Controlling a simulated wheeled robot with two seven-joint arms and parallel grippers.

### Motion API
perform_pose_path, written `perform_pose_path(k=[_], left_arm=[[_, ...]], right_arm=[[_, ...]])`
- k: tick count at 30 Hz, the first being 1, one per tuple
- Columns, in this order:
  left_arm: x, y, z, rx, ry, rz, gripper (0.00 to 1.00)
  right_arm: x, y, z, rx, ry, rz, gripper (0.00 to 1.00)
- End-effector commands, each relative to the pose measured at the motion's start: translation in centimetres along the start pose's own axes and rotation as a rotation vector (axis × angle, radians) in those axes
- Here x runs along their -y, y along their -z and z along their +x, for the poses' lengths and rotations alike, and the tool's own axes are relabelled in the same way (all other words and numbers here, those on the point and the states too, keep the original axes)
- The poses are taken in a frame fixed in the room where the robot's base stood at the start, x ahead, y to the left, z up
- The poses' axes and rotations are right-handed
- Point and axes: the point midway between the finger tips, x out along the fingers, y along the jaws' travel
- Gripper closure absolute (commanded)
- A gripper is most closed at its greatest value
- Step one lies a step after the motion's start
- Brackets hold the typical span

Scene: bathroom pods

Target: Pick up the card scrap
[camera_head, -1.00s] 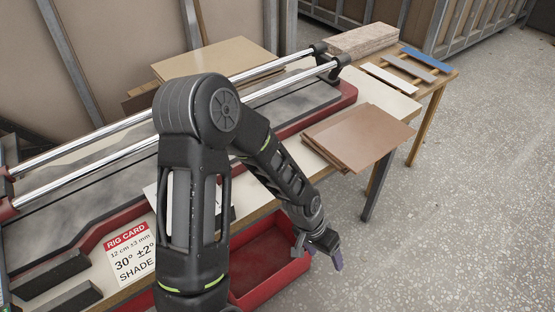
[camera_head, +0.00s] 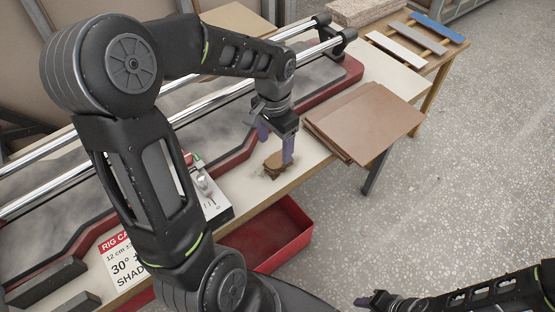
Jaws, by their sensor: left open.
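A small brown piece, which looks like the card scrap (camera_head: 275,168), lies on the pale bench top near its front edge.
A stack of brown tiles (camera_head: 370,120) lies right of the scrap. A red tray machine with metal rails (camera_head: 220,98) runs behind. A red bin (camera_head: 265,240) hangs below the front edge. A white panel with a knob (camera_head: 212,200) and a rig card (camera_head: 125,262) are to the left.

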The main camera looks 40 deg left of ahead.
Motion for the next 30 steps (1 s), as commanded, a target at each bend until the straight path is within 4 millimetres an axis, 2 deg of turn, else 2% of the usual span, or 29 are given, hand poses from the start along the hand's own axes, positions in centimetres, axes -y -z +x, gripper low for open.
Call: perform_pose_path(k=[6,17,27,30], left_arm=[[-0.1,-0.1,2.1,0.002,-0.002,0.001,0.29],[0.0,-0.1,2.5,0.002,-0.002,0.0,0.29],[0.0,-0.4,6.9,0.003,-0.003,0.0,0.29],[0.1,-0.3,7.4,0.001,-0.002,-0.001,0.29]], right_arm=[[0.1,0.0,-0.2,0.0,0.0,0.0,0.64],[0.1,0.0,-0.3,0.001,-0.001,0.0,0.64],[0.3,-0.1,-1.0,0.003,-0.003,0.002,0.64],[0.3,-0.1,-1.0,0.003,-0.004,0.002,0.64]])
